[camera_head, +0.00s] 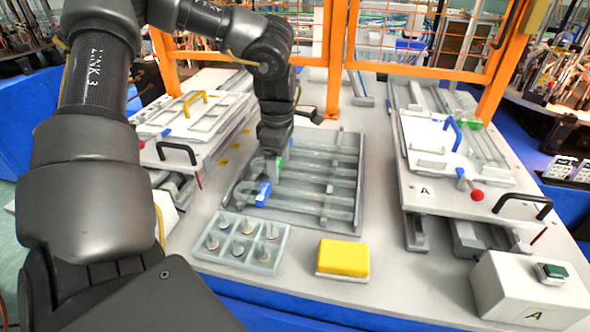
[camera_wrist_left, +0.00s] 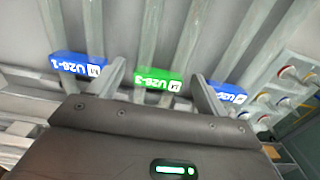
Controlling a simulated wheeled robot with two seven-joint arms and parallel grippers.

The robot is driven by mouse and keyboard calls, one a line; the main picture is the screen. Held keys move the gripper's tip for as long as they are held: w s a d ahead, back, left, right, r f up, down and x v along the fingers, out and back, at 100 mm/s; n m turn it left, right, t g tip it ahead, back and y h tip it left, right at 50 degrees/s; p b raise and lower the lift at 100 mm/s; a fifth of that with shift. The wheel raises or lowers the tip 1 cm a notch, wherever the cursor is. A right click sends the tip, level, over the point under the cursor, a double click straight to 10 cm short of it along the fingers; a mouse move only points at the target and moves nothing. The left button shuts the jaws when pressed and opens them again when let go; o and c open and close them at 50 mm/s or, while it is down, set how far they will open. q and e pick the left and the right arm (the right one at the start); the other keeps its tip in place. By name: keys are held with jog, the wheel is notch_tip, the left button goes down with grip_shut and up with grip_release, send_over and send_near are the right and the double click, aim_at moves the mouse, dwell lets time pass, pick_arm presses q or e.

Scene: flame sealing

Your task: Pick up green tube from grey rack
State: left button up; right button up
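The grey rack (camera_head: 345,222) lies flat in the middle of the table and holds several long grey tubes side by side. The green tube (camera_wrist_left: 158,83), marked by its green end block, lies in the rack between two blue-ended tubes. Its green end also shows in the head view (camera_head: 279,164), partly hidden by my gripper. My left gripper (camera_wrist_left: 158,76) is over the rack, with its fingers apart, one on each side of the green block; gaps show on both sides. In the head view, my left gripper (camera_head: 272,160) is partly blurred. My right gripper is out of view.
Blue-ended tubes (camera_wrist_left: 77,65) (camera_wrist_left: 228,93) flank the green one closely. A clear compartment box (camera_head: 238,243) and a yellow block (camera_head: 343,257) stand in front of the rack. White fixtures with black handles (camera_head: 177,153) (camera_head: 525,205) stand on both sides.

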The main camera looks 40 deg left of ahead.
aim_at(297, 176)
pick_arm(q)
jog(key=c, duration=0.9)
jog(key=shift+c, duration=0.2)
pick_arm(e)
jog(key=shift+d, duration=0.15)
